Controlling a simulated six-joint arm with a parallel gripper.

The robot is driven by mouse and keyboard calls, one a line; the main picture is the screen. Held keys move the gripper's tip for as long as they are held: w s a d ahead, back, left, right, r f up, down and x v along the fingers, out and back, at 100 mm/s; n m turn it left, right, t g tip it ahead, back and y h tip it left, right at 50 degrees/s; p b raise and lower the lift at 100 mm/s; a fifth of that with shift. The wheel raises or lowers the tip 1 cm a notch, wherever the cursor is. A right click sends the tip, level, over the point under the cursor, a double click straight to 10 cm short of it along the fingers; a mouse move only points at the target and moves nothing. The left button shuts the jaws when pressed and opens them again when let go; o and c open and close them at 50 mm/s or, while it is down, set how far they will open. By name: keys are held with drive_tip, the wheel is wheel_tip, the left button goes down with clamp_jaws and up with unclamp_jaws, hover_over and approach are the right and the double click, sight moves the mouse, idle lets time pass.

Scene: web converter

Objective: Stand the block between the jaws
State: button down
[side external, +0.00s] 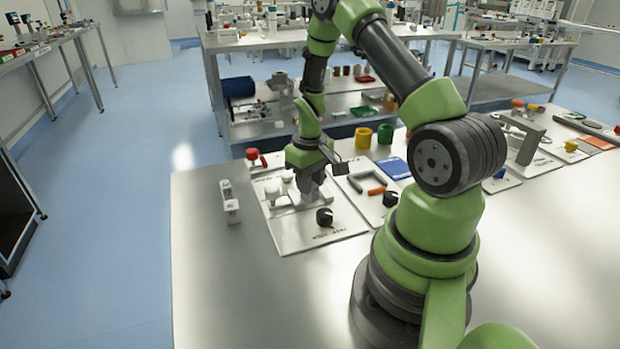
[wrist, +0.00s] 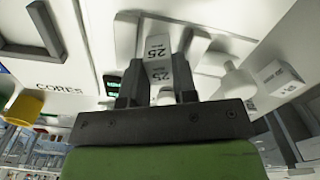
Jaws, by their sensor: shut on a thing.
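My gripper (side external: 311,188) points down over a white board (side external: 315,234) on the bench. In the wrist view, my gripper (wrist: 158,75) is shut on a white block (wrist: 162,66) marked "25", with a dark finger on either side. A pale fixture (side external: 283,203), which seems to be the one with the jaws, is at and left of the fingers. In the wrist view, the pale fixture (wrist: 205,62) surrounds the block's far end, with a round knob on its right. I cannot tell whether the block touches the jaws or the board; the fingers hide the block in the side view.
Two more white blocks (side external: 231,211) (side external: 226,190) stand on bare bench to the left.

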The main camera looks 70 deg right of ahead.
drive_tip(key=c, duration=0.8)
unclamp_jaws()
wheel_tip(320, 180, up, 10)
drive_tip(key=a+r+t, duration=0.3)
drive_tip(key=a+r, duration=0.7)
drive_tip(key=r, duration=0.2)
drive_tip(key=s+a+r+t, duration=0.1)
drive_tip(key=s+a+r, duration=0.1)
drive_tip(key=s+a, duration=0.1)
drive_tip(key=s+a+r+t+y, duration=0.1)
drive_tip(key=s+a+r, duration=0.1)
drive_tip(key=s+a, duration=0.1)
drive_tip(key=s+a+r+t+y, duration=0.1)
drive_tip(key=s+a+r+t, duration=0.1)
drive_tip(key=s+a, duration=0.2)
drive_tip(key=shift+a+n, duration=0.3)
drive_tip(key=shift+a, duration=0.1)
